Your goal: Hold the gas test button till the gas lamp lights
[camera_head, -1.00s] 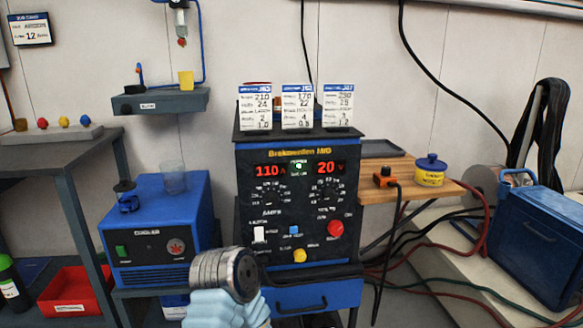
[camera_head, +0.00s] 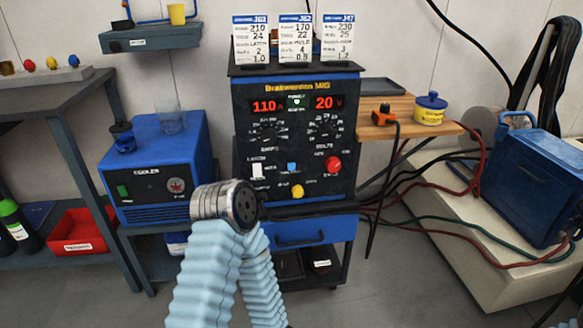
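The blue and black welding machine (camera_head: 296,85) stands at centre with red displays reading 110 and 20. A small pale green and white mark (camera_head: 296,101) sits between them; I cannot tell whether it is a lit lamp. Below are a white switch (camera_head: 257,171), a blue button (camera_head: 291,168), a red knob (camera_head: 333,163) and a yellow button (camera_head: 298,191). Their small labels are unreadable. My arm, in a pale blue sleeve with a round metal end, rises left of centre, apparently my left. Its end appears below and left of the yellow button. No gripper fingers show.
A blue cooler (camera_head: 160,160) stands left of the machine. A wooden shelf (camera_head: 440,128) at right holds a yellow pot (camera_head: 430,110) and an orange and black object (camera_head: 381,115). Cables run down to the right. A blue case (camera_head: 535,180) stands far right.

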